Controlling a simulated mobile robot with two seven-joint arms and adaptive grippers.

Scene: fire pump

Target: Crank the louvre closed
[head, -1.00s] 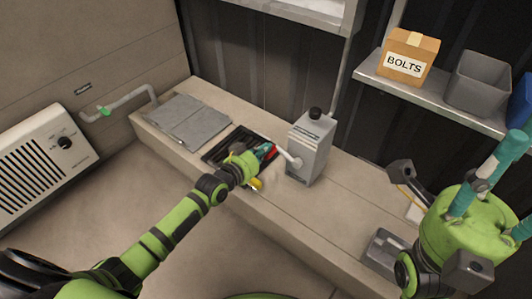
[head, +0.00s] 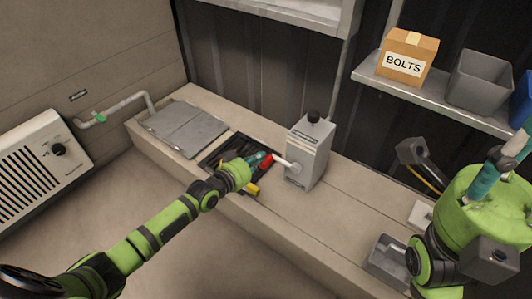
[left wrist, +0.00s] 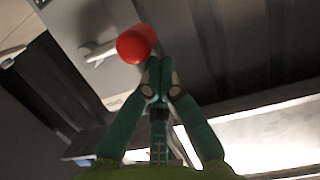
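A grey box (head: 309,152) with a black cap stands on the bench. A white crank arm (head: 284,163) sticks out of its side to the left and ends in a red knob (head: 266,163). My left gripper (head: 257,160) is at the knob. In the left wrist view, its teal fingertips (left wrist: 160,72) are together, with the red knob (left wrist: 134,45) just past them on the left, not clearly between them; contact cannot be told. My right gripper (head: 490,175) is folded up at the right edge, its fingertips unclear. I cannot identify the louvre for certain.
A dark tray (head: 223,150) lies partly behind my left gripper, with a yellow item (head: 252,189) beside it. A grey lid (head: 186,127) lies left on the bench (head: 320,225). A slatted heater (head: 40,165) is at far left. A BOLTS box (head: 406,57) sits on a shelf.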

